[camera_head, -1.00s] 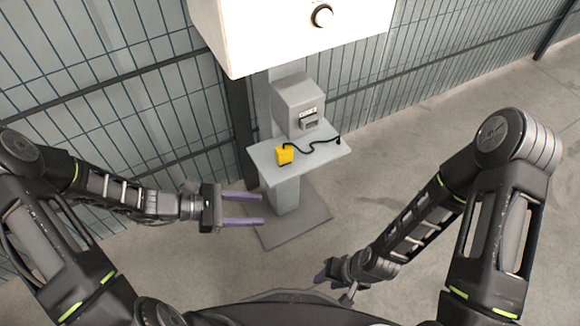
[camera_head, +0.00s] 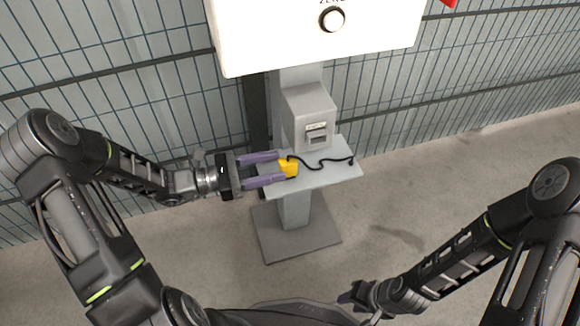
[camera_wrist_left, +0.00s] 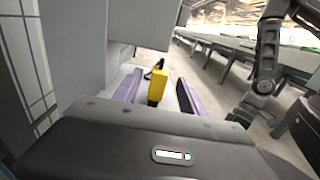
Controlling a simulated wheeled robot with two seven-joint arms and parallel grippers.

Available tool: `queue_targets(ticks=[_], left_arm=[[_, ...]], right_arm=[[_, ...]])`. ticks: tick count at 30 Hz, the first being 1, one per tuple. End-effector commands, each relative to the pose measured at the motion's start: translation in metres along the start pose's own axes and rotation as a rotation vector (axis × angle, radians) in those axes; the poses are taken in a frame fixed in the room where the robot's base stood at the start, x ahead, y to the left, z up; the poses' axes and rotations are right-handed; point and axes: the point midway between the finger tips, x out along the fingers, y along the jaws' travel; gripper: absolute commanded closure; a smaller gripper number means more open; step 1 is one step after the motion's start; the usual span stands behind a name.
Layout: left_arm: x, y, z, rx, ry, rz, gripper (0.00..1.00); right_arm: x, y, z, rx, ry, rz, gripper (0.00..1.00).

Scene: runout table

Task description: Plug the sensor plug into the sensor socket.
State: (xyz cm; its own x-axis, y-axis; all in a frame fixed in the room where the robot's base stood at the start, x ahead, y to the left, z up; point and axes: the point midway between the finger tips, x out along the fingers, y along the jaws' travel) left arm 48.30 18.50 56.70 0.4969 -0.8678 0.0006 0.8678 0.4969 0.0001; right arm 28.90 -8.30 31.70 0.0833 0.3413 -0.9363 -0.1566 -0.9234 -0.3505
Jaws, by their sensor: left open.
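The yellow sensor plug (camera_head: 289,168) rests on the small grey shelf (camera_head: 335,175), with a black cable running from it to the right. My left gripper (camera_head: 272,169) is open, with its purple fingers on either side of the plug's near end. In the left wrist view the plug (camera_wrist_left: 157,86) stands between the two spread fingers (camera_wrist_left: 157,92), and I cannot tell whether either touches it. The sensor socket (camera_head: 317,133) is in the front of the grey box above the shelf. My right gripper (camera_head: 345,299) is low at the bottom, away from the shelf; its jaws are too small to read.
A large white panel with a round knob (camera_head: 332,20) hangs above the grey box (camera_head: 308,105). The black cable (camera_head: 325,164) lies across the shelf. A wire fence (camera_head: 130,70) stands behind. The floor (camera_head: 420,230) right of the stand is clear.

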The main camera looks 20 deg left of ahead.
Motion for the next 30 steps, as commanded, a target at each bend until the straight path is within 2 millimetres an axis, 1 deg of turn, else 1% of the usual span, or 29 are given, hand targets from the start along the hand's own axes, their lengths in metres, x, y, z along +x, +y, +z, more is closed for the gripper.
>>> queue_targets(ticks=[3, 6, 14, 17, 20, 23, 27, 30], left_arm=[[0.014, -0.001, -0.001, 0.0, -0.002, -0.003, 0.51], [0.021, -0.001, -0.001, 0.0, 0.0, -0.002, 0.51], [0.022, 0.0, 0.0, 0.0, 0.001, -0.001, 0.51], [0.026, 0.0, -0.001, 0.0, 0.0, -0.002, 0.51], [0.037, -0.001, -0.002, 0.001, -0.001, -0.005, 0.51], [0.052, 0.0, -0.002, 0.001, -0.001, -0.005, 0.51], [0.07, 0.001, -0.001, 0.001, -0.001, -0.003, 0.51], [0.074, 0.001, 0.0, 0.001, 0.0, -0.001, 0.51]], right_arm=[[0.004, 0.002, -0.001, 0.002, 0.002, 0.001, 0.64], [0.005, 0.003, -0.002, 0.003, 0.004, 0.002, 0.64], [0.004, 0.003, -0.002, 0.003, 0.004, 0.002, 0.64], [0.006, 0.004, -0.002, 0.003, 0.005, 0.002, 0.64], [0.011, 0.007, -0.003, 0.004, 0.007, 0.004, 0.64], [0.017, 0.01, -0.005, 0.007, 0.011, 0.006, 0.64], [0.02, 0.013, -0.006, 0.009, 0.015, 0.007, 0.64], [0.02, 0.013, -0.007, 0.01, 0.016, 0.008, 0.64]])
